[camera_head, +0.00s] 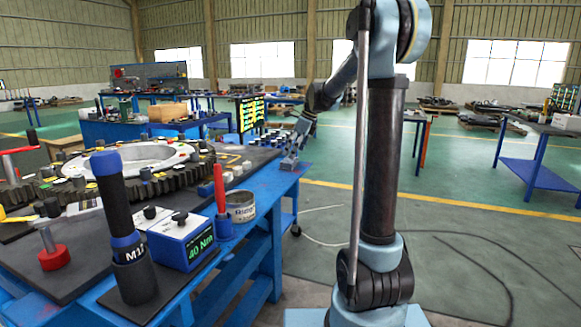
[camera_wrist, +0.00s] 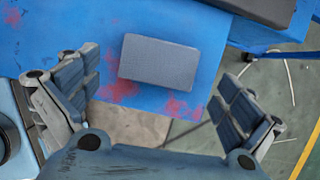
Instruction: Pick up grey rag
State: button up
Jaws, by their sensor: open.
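The grey rag (camera_wrist: 158,63) shows in the wrist view as a flat grey-blue rectangle lying on a blue surface (camera_wrist: 85,20) with red stains, close to its edge. My gripper (camera_wrist: 155,95) is open, with one finger to the left of the rag and the other to the right and lower. The rag lies ahead of and between the fingers, and nothing is held. In the head view my gripper (camera_head: 291,162) is at the far right corner of the blue workbench (camera_head: 268,243). The rag cannot be made out clearly there.
Cables lie on the open floor at right. A blue table (camera_head: 545,170) stands farther right.

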aim_at(290, 160)
jog(key=shift+x, duration=1.6)
jog(key=c, duration=1)
jog(key=shift+r, duration=0.1)
notch_tip(290, 160, up, 10)
jog(key=shift+f, duration=0.1)
jog(key=shift+o, duration=0.7)
